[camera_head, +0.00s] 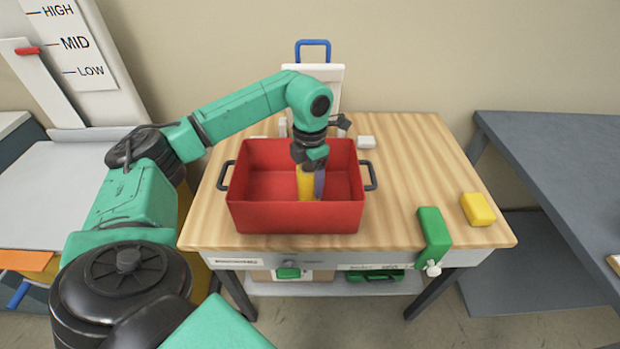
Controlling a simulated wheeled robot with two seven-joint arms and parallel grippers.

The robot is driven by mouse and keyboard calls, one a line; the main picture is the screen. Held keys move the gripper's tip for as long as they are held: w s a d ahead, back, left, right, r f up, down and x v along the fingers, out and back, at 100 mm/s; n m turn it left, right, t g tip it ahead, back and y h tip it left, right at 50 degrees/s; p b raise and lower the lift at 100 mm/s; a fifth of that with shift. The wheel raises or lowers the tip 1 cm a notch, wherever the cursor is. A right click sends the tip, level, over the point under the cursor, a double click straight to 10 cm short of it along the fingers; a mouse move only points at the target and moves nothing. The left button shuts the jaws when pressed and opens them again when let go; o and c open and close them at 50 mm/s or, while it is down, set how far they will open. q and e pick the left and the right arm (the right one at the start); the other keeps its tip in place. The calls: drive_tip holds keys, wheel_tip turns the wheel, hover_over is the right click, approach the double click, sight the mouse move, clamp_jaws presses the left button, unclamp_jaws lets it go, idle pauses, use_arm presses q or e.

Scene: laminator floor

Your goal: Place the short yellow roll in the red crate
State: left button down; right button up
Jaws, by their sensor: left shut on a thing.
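The red crate (295,218) stands on the wooden table, its black handles at the left and right sides. My left gripper (310,170) points down into the crate, right of its middle. It is shut on the short yellow roll (306,184), which is upright inside the crate walls. A purple-grey piece (320,183) shows close beside the roll; I cannot tell if it is a finger or another thing. The roll's lower end is hidden behind the crate's front wall, so I cannot tell if it touches the floor. My right gripper is not in view.
A green clamp-like block (433,235) sits at the table's front right edge, with a yellow block (478,209) beside it. A grey table (560,160) stands farther right.

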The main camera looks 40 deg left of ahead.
use_arm(q)
unclamp_jaws()
drive_tip(key=shift+r, duration=0.25)
wheel_tip(320, 180, up, 7)
drive_tip(key=shift+r+b, duration=0.1)
drive_tip(key=shift+b, duration=0.35)
wheel_tip(320, 180, up, 4)
drive_tip(key=shift+f+p, duration=0.1)
drive_tip(key=shift+p, duration=0.5)
drive_tip(key=shift+r, duration=0.45)
drive_tip(key=shift+f, duration=0.1)
